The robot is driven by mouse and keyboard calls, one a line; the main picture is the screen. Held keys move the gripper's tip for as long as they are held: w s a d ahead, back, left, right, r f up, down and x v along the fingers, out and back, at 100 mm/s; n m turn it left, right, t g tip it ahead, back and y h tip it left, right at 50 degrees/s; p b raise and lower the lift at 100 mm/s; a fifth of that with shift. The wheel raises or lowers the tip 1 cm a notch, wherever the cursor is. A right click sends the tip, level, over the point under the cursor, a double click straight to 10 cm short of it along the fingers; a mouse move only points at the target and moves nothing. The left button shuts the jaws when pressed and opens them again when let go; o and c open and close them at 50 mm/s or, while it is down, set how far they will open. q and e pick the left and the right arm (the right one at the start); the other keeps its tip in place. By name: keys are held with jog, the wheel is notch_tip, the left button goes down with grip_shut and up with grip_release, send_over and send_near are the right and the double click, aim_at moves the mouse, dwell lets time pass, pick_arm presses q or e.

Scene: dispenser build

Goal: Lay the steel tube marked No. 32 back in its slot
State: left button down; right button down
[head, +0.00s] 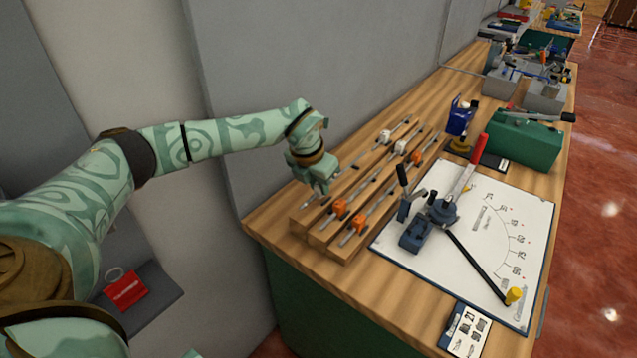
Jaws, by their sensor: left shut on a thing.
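My left gripper (322,191) is over the near left end of a wooden rack (318,238) on the bench. It is shut on a thin steel tube (352,178), which runs away from me along the rack's left side. I cannot read a No. 32 mark on it, and I cannot tell whether it rests in the slot or hangs just above. Other thin tubes (375,203) lie beside it in the rack, with orange and white clips. My right gripper is not in view.
Right of the rack lies a white board (483,262) with an angle scale, a blue bender (432,220) and a red-handled lever (469,170). A grey wall borders the left.

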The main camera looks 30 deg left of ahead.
pick_arm(q)
jog(key=shift+f, duration=0.4)
jog(key=shift+f+b, duration=0.3)
jog(key=shift+f, duration=0.1)
jog(key=c, duration=1.1)
grip_release()
jog(key=shift+c, duration=0.2)
jog(key=shift+r+p, duration=3.15)
jog(key=shift+r, duration=0.45)
jog(key=shift+d+f, duration=0.1)
